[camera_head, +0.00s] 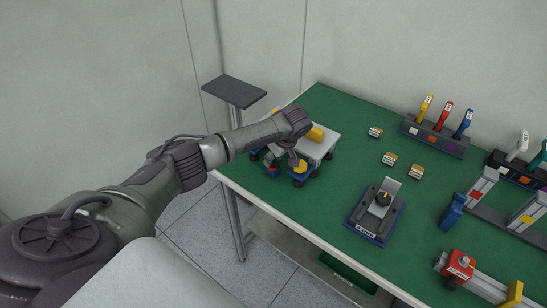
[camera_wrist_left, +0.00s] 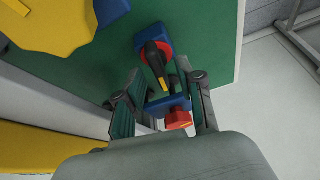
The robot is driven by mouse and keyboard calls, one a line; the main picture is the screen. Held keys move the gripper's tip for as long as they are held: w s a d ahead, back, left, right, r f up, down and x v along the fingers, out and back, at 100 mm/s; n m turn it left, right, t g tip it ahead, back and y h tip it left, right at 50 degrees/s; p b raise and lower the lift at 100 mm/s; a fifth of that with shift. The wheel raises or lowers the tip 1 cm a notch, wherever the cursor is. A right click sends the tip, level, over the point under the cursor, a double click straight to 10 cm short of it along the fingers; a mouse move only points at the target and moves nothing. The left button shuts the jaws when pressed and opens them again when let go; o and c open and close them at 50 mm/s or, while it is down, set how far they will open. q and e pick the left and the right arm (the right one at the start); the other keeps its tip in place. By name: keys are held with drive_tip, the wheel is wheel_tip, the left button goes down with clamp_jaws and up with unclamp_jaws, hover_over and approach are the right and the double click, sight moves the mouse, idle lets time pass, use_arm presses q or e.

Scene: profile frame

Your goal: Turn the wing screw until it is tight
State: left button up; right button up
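In the left wrist view a black wing-shaped handle with a yellow mark (camera_wrist_left: 156,62) sits on a red disc, against a blue block (camera_wrist_left: 148,36). I take it for the wing screw. A second blue block (camera_wrist_left: 160,106) with a red part (camera_wrist_left: 178,120) lies closer to the camera. My left gripper (camera_wrist_left: 160,82) is open, its fingers on either side of these parts; whether they touch the handle I cannot tell. In the head view my left gripper (camera_head: 291,159) points down at the table's left edge, beside a blue-and-red part (camera_head: 271,170) and a yellow-and-blue part (camera_head: 302,171). My right gripper is out of view.
A pale plate (camera_head: 326,145) with dark feet stands beside the gripper on the green table (camera_head: 335,106). A dark device with a knob (camera_head: 376,220), small labelled blocks (camera_head: 389,158), a tool rack (camera_head: 433,140) and pale profiles (camera_head: 482,187) occupy the right.

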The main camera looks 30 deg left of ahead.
use_arm(q)
drive_tip(key=shift+a+f, duration=0.1)
drive_tip(key=shift+f, duration=0.2)
clamp_jaws()
drive_tip(key=shift+r, duration=0.1)
